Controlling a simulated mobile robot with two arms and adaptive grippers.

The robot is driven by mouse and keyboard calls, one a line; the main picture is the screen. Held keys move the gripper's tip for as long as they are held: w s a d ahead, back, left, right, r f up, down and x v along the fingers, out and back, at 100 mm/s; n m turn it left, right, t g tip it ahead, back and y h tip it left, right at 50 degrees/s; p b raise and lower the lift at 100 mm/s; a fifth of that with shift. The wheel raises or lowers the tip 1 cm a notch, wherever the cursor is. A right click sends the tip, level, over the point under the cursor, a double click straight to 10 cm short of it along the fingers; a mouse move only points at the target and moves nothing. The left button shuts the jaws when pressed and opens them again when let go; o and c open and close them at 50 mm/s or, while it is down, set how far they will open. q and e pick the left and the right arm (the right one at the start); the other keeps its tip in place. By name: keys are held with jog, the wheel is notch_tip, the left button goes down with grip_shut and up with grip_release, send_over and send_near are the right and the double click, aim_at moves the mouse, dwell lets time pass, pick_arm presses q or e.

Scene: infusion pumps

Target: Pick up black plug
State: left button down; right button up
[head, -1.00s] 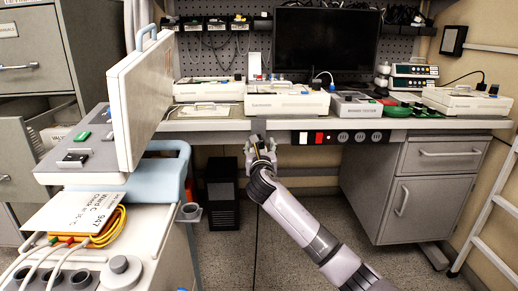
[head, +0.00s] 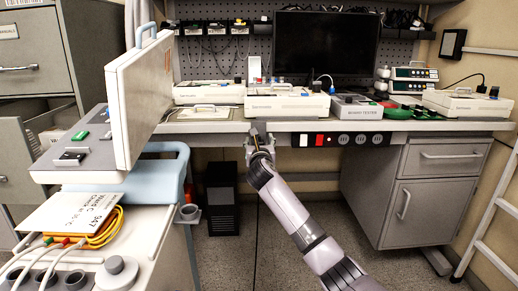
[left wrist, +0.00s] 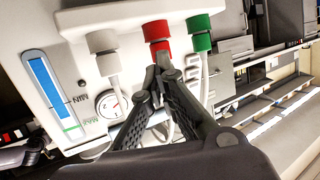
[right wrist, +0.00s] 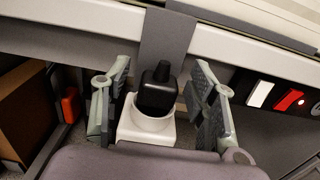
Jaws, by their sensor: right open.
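The black plug (right wrist: 158,88) stands upright in a white round holder (right wrist: 146,128) under the workbench edge in the right wrist view. My right gripper (right wrist: 158,85) is open, with one finger on each side of the plug and a visible gap to both. In the head view my right gripper (head: 258,142) is at the bench's front edge, and the plug is hard to make out there. My left gripper (left wrist: 160,68) has its fingertips together, just below a red connector (left wrist: 156,32) on a white device; no held thing shows between them.
The workbench edge (head: 230,127) runs just above my right gripper. A socket strip (head: 340,139) is to its right. A cart with a grey-white device (head: 140,100) stands at the left. White (left wrist: 102,42) and green (left wrist: 198,28) connectors flank the red one.

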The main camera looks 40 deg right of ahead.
jog(key=shift+c, duration=0.5)
grip_shut()
